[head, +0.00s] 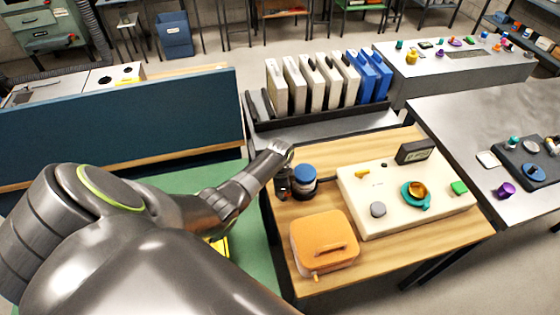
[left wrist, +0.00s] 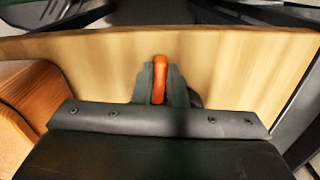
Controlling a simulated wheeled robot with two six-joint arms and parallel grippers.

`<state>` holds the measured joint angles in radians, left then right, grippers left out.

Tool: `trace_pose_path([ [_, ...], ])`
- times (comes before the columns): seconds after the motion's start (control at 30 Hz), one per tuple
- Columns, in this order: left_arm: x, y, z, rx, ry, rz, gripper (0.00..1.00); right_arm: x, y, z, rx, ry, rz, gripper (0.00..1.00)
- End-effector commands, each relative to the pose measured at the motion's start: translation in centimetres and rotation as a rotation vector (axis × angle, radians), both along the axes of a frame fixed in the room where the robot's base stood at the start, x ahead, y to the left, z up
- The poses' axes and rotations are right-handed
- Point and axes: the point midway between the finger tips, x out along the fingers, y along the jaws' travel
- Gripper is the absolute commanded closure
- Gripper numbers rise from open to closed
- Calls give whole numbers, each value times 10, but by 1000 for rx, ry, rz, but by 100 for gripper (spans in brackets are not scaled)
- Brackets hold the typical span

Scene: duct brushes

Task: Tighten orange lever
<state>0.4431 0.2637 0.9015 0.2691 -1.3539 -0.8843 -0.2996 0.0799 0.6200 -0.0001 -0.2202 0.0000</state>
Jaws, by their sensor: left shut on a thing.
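The orange lever (left wrist: 160,80) shows in the left wrist view, standing upright between the two dark fingers of my left gripper (left wrist: 159,88). The gripper is shut on it, with a finger close on each side. In the head view my left gripper (head: 283,188) points down at the left edge of the wooden table, beside a dark jar with a blue lid (head: 305,176). There the lever is hidden by the gripper and wrist. The lever's base is hidden in the wrist view. My right gripper is not in view.
An orange case (head: 322,243) lies in front of the gripper on the wooden table (head: 440,250). A cream panel (head: 365,222) with a teal fitting (head: 417,196) stands to the right. Behind is a black rack (head: 330,119) of white and blue upright units.

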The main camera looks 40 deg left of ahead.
Motion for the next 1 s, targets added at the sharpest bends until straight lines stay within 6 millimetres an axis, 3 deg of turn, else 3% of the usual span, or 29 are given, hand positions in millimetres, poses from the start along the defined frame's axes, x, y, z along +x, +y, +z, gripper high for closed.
trace_pose_path([
  [0.6, 0, 0, 0, 1, 0, 45, 100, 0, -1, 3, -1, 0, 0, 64],
  [0.63, 0, 0, 0, 1, 0, 44, 86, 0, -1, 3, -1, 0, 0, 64],
  [0.7, 0, 0, 0, 1, 0, 44, 78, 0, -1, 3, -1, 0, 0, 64],
  [1.0, 0, 0, 1, 1, -1, 44, 78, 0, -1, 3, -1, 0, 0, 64],
])
